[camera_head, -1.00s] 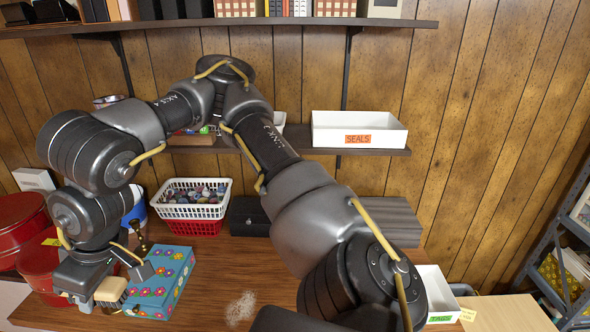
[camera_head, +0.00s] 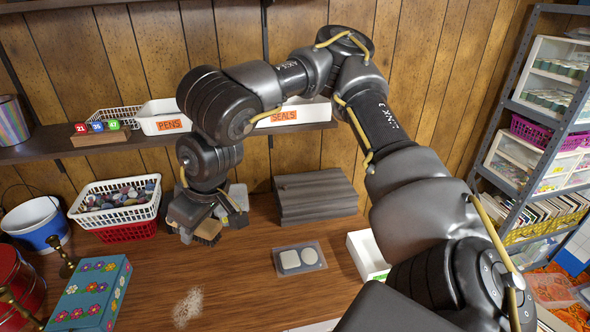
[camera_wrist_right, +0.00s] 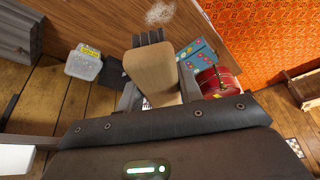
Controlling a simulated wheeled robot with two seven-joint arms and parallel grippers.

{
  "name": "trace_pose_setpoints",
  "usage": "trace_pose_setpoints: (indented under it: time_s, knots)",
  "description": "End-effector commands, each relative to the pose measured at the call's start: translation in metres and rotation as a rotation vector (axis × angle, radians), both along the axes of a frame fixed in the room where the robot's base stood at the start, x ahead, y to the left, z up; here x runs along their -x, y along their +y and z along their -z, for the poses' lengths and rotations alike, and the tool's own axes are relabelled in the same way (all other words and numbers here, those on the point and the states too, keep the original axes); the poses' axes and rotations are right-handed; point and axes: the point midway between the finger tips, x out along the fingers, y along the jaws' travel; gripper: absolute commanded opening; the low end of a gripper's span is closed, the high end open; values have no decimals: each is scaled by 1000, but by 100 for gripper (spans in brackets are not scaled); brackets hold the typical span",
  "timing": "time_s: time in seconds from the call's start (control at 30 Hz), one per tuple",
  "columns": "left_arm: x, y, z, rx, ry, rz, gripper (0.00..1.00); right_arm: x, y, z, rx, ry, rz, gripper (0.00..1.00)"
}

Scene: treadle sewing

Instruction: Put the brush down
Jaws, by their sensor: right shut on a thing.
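My right gripper (camera_head: 208,226) is shut on the brush (camera_head: 209,236), above the back of the wooden table (camera_head: 240,285). In the head view the brush shows as a small brown piece low between the fingers, with the arm hiding most of it. I cannot tell whether it touches the table. In the right wrist view the brush's pale wooden body (camera_wrist_right: 152,72) sits between the dark fingers. A pale dusty patch (camera_head: 188,307) lies on the table in front of the gripper. My left gripper is not in view.
A flowered blue box (camera_head: 95,292) and a white basket over a red one (camera_head: 120,207) stand left. A grey ribbed block (camera_head: 313,195) is behind right. A grey tray with two pale pieces (camera_head: 300,259) and a white bin (camera_head: 366,258) stand right. The table's middle is mostly clear.

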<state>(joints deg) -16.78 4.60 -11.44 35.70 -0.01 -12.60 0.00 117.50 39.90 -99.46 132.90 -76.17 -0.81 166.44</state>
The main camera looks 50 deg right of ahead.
Motion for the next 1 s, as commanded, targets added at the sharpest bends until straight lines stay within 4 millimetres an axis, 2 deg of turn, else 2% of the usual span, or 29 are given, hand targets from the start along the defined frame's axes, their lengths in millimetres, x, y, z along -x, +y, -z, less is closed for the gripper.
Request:
trace_pose_setpoints:
  time_s: [0.13, 0.27, 0.37, 0.57, 0.63, 0.8, 1.0]
  knots:
    - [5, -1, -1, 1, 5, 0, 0, 0, 2, 2, -1, 1, -8, 18]
    - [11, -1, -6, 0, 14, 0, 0, 2, 9, 13, -2, 7, -54, 18]
    - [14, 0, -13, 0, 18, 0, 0, 5, 21, 32, -3, 12, -125, 18]
    - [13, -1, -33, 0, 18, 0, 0, 18, 45, 82, -6, 13, -275, 18]
    - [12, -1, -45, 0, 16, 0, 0, 30, 48, 108, -3, 15, -319, 18]
    - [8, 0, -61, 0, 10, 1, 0, 59, 34, 160, -1, 11, -341, 18]
    - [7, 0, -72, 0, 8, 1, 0, 91, 8, 198, 0, 8, -332, 18]
